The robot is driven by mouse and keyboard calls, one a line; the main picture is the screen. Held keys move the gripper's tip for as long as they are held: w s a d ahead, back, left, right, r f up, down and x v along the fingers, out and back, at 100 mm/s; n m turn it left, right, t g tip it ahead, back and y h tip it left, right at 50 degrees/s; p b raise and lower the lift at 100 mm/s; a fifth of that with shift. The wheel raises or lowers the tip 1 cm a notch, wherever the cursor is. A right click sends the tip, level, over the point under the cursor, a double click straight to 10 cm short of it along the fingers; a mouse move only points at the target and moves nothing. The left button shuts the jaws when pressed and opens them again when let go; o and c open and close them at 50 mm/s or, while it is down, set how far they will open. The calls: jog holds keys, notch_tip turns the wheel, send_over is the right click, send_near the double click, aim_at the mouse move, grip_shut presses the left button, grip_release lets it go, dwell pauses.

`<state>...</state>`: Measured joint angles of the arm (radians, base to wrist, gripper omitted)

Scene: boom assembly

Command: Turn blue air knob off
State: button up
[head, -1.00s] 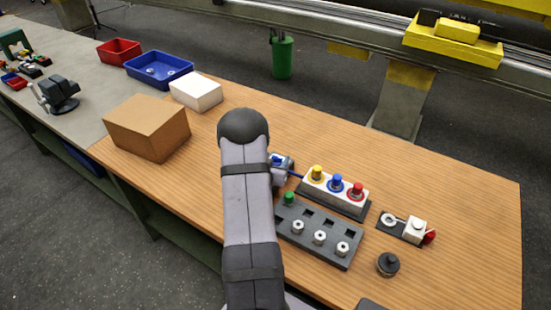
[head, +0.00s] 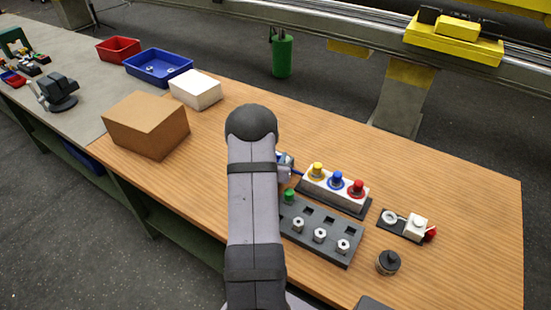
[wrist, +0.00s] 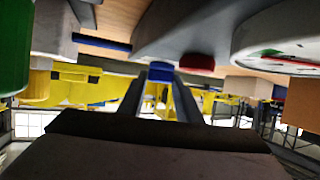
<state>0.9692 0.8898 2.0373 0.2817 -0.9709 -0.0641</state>
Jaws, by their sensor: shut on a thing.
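In the wrist view, the blue knob (wrist: 159,73) sits between the fingertips of my gripper (wrist: 159,82), which is shut on it. The knob is beside a large grey body (wrist: 185,32). A red part (wrist: 197,62) shows just right of the knob, and a round white dial (wrist: 285,42) is farther right. In the head view, my arm hides the gripper and the knob. Only a small grey and blue piece (head: 286,166) shows at the arm's right side; I cannot tell which part it is.
A white block with yellow, blue and red pegs (head: 334,189) and a dark grey socket block (head: 322,236) stand right of my arm. A black-topped cylinder (head: 388,262) is near the front edge. A cardboard box (head: 146,124) is left. The table's right end is clear.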

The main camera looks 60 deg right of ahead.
jog(key=n+t+b, duration=0.1)
jog(key=n+t+y+b, duration=0.1)
jog(key=n+t, duration=0.1)
jog(key=shift+s+d+f, duration=0.1)
jog(key=shift+s+d, duration=0.1)
jog(key=shift+s, duration=0.2)
jog(key=shift+s+d+n+t+y, duration=0.1)
jog(key=shift+n+t+y, duration=1.2)
jog(key=shift+n+y, duration=0.2)
jog(key=shift+n+t+y, duration=0.3)
jog(key=o, duration=1)
jog(key=shift+o, duration=0.2)
jog(key=b+v, duration=0.2)
jog(key=v, duration=0.5)
jog(key=shift+c, duration=0.6)
